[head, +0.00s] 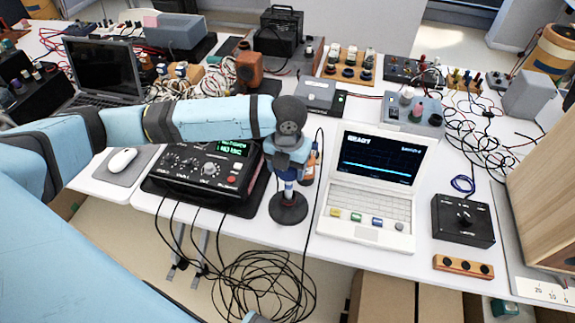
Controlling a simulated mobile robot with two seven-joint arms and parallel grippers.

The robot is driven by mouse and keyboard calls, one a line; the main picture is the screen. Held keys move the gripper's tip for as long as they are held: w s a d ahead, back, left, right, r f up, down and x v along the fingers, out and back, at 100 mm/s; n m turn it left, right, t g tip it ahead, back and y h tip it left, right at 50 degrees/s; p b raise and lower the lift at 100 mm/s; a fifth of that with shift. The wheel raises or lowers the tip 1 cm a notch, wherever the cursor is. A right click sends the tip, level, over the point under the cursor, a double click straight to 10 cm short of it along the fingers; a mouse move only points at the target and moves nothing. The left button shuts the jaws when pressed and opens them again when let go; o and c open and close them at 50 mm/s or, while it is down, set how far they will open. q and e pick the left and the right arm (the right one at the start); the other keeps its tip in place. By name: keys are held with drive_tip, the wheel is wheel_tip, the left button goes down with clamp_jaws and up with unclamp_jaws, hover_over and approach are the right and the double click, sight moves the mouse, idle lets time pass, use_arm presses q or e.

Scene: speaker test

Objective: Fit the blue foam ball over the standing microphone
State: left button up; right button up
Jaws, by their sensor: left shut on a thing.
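The standing microphone has a round dark base (288,208) on the white table, between the black control box and the white laptop. A short upright part shows above the base. My left arm comes in from the left and its gripper (288,172) points down over the stand. The left gripper is shut on the blue foam ball (287,175), of which only a little blue shows under the wrist. The wrist hides the top of the microphone, so I cannot tell whether ball and microphone touch.
A black control box (205,172) with knobs stands left of the stand. A small orange bottle (309,165) stands close behind it on the right. A white laptop (366,207) is open to the right. Loose black cables (262,285) hang below the table's front edge.

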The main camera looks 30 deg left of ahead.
use_arm(q)
drive_tip(key=shift+f, duration=0.45)
idle(0.4)
drive_tip(key=o, duration=1)
drive_tip(key=shift+c, duration=0.2)
